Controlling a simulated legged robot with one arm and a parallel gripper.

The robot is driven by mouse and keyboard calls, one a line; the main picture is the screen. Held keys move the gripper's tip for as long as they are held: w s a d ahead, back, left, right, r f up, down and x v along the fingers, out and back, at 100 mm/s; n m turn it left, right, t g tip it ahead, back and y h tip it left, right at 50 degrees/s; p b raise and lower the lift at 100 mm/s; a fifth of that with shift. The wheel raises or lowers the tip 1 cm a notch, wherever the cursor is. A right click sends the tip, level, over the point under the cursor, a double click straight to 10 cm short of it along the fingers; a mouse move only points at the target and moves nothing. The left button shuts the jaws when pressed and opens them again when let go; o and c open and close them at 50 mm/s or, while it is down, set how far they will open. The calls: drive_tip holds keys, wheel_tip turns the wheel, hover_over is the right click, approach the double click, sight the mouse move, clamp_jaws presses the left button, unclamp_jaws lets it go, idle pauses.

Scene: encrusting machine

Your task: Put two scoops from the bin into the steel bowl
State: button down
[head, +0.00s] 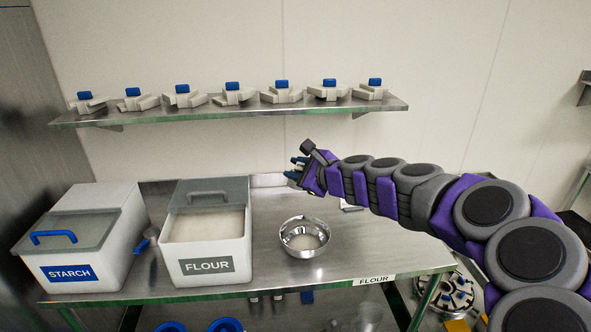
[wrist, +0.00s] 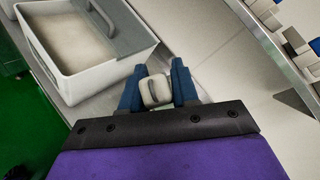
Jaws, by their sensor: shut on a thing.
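The bin labelled FLOUR (head: 208,268) stands on the steel table with its grey lid slid back, and pale flour shows inside. It also shows at the upper left of the wrist view (wrist: 108,68). The steel bowl (head: 304,251) stands right of it, with some pale powder at its bottom. My gripper (head: 297,170) is above the table, behind and above the bowl. In the wrist view its blue fingers (wrist: 157,88) are shut on a small pale piece with a grey strip (wrist: 155,91), likely the scoop. The rest of that piece is hidden.
A STARCH bin (head: 107,262) with a grey lid stands at the left, and a blue-handled tool (head: 150,234) is between the bins. A wall shelf (head: 240,108) with several blue-topped parts runs above. The table right of the bowl is largely clear.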

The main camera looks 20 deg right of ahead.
drive_tip(key=shift+d+r, duration=0.15)
drive_tip(key=shift+r, duration=0.05)
drive_tip(key=shift+w+d+r+m+p, duration=0.2)
drive_tip(key=shift+m+p, duration=0.1)
drive_tip(key=shift+p, duration=0.45)
drive_tip(key=shift+w+d+r+m+g+y+p, duration=0.15)
drive_tip(key=shift+d+m+g+y+p, duration=0.15)
drive_tip(key=shift+p, duration=0.45)
drive_tip(key=shift+d+r+p, duration=0.15)
drive_tip(key=shift+d+p, duration=0.05)
drive_tip(key=shift+p, duration=0.35)
drive_tip(key=shift+w+d+r+m+y+p, duration=0.25)
drive_tip(key=shift+m+p, duration=0.25)
drive_tip(key=shift+p, duration=0.3)
drive_tip(key=shift+w+d+r+m+g+y+p, duration=0.15)
drive_tip(key=shift+d+m+g+y+p, duration=0.15)
drive_tip(key=shift+p, duration=0.6)
drive_tip(key=d+m+p, duration=0.1)
drive_tip(key=p, duration=0.1)
drive_tip(key=w+d+m+y+p, duration=0.1)
drive_tip(key=p, duration=0.1)
drive_tip(key=d+p, duration=0.1)
drive_tip(key=p, duration=0.1)
drive_tip(key=shift+w+d+r+m+g+y+p, duration=0.15)
drive_tip(key=shift+w+r+m+g+y+p, duration=0.1)
drive_tip(key=shift+w+r+m+g+p, duration=0.15)
